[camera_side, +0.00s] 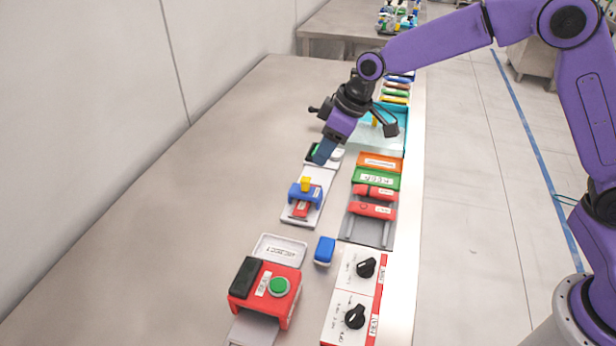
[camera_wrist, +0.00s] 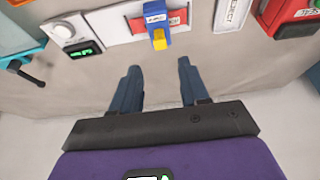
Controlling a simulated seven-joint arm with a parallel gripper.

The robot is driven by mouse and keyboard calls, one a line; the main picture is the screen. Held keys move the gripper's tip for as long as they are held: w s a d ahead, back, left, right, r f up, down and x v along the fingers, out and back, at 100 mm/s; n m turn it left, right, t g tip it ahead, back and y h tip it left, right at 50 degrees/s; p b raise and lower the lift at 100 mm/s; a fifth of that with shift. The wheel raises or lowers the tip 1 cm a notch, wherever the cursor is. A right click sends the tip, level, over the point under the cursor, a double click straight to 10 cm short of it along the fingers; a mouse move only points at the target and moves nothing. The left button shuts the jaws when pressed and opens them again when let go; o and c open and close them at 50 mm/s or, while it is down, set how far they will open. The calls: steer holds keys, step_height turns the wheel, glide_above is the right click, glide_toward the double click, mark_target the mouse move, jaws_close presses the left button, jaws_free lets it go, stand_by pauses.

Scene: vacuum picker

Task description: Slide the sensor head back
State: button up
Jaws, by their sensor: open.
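The sensor head looks to be the blue block (camera_side: 305,194) with a yellow knob (camera_side: 306,184) on top. It sits on a pale rail plate (camera_side: 318,178) beside a red labelled piece. In the wrist view the blue block (camera_wrist: 154,16) and its yellow knob (camera_wrist: 159,39) are at the top centre. My gripper (camera_side: 323,154) is above the bench, behind the block in the side view, pointing down at a tilt. In the wrist view its two blue fingers (camera_wrist: 158,72) are apart and empty, with the knob lying ahead of the gap, untouched.
A unit with a white knob and green display (camera_wrist: 80,38) is left of the rail. A red box with a green button (camera_side: 265,285), a loose blue block (camera_side: 324,250), a dial panel (camera_side: 353,295) and a teal tray (camera_side: 377,132) stand nearby. The bench's left side is clear.

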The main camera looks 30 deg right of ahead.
mark_target(306, 181)
steer(key=x, duration=1)
steer(key=shift+f, duration=0.15)
steer(key=shift+c, duration=0.3)
jaws_close()
